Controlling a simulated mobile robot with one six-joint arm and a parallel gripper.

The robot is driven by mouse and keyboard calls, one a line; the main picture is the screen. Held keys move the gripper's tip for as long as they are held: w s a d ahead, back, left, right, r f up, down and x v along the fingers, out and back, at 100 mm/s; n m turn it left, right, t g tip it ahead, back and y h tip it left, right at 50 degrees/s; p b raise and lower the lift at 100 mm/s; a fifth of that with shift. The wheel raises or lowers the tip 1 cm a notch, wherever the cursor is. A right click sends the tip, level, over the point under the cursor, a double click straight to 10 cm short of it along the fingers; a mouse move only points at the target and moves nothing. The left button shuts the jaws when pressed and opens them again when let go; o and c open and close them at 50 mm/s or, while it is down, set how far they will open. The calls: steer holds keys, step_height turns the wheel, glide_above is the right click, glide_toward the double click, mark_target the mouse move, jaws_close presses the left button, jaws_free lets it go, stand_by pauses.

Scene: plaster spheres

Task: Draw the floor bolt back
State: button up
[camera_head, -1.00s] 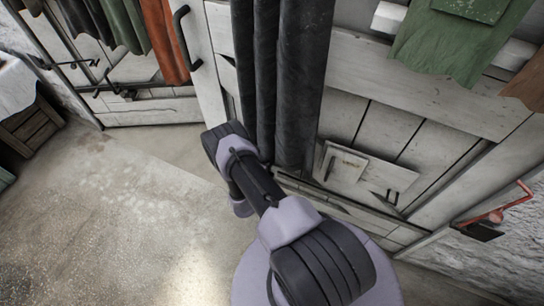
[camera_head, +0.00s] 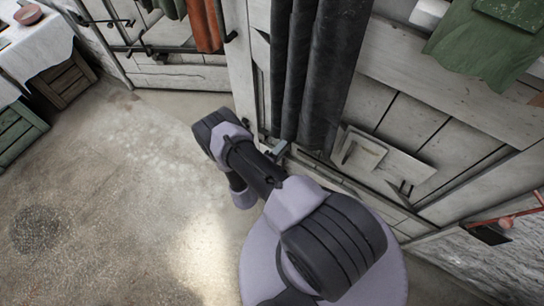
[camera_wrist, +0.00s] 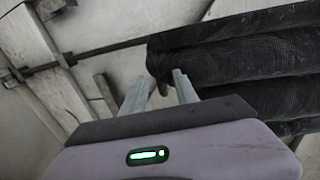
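My gripper (camera_wrist: 160,88) is open in the wrist view. Its two pale grey fingers stand apart with nothing seen between them. In the head view my arm covers much of the foot of the boards, and no bolt shows clearly.
Dark cloth (camera_head: 325,70) hangs beside my arm in the head view. A pale plate (camera_head: 360,150) and a small dark hook (camera_head: 405,188) are on the boards to its right. A red lever (camera_head: 508,221) is at far right. Open concrete floor (camera_head: 120,200) lies left.

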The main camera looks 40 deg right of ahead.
steer(key=p+v, duration=0.1)
steer(key=v, duration=0.7)
steer(key=shift+p, duration=0.3)
